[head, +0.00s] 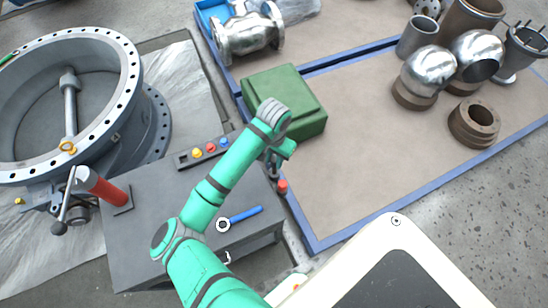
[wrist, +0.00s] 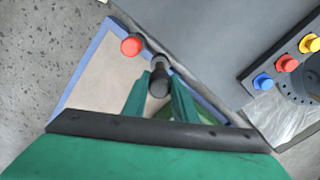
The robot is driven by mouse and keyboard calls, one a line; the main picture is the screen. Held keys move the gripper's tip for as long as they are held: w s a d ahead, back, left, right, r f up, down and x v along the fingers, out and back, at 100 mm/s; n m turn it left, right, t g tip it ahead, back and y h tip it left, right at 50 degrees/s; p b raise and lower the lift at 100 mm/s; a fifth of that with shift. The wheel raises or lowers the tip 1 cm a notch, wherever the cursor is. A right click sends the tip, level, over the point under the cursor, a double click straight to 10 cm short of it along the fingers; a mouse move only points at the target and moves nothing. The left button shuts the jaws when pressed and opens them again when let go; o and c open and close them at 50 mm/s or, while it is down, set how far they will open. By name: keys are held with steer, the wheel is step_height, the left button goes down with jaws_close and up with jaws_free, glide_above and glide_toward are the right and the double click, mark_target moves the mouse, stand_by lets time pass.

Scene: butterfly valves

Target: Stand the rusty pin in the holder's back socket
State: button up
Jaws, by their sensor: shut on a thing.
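My gripper (wrist: 160,82) is shut on a short dark cylinder, the rusty pin (wrist: 159,66), which shows between the green fingers in the wrist view. It looks dark grey there, and no rust colour can be made out. In the head view my gripper (head: 273,163) is over the right end of the grey bench, and the arm partly hides it. A dark strip with yellow, red and blue knobs (head: 205,150) lies on the bench to its left; it also shows in the wrist view (wrist: 285,64). I cannot tell a holder or its back socket apart with certainty.
A red knob (head: 282,187) is just below my gripper. A blue-handled wrench (head: 241,216) lies on the grey bench (head: 155,240). A green box (head: 290,90) stands behind. A large flanged valve (head: 125,75) and a red cylinder (head: 105,188) are at left.

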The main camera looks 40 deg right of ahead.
mark_target(274, 168)
steer(key=shift+f, duration=0.2)
steer(key=shift+f, duration=0.35)
steer(key=shift+a+f, duration=0.1)
steer(key=shift+f, duration=0.3)
steer(key=shift+s+f, duration=0.1)
steer(key=shift+f, duration=0.85)
steer(key=shift+f, duration=0.35)
steer(key=shift+f, duration=0.3)
steer(key=shift+f, duration=0.5)
steer(key=shift+f, duration=0.1)
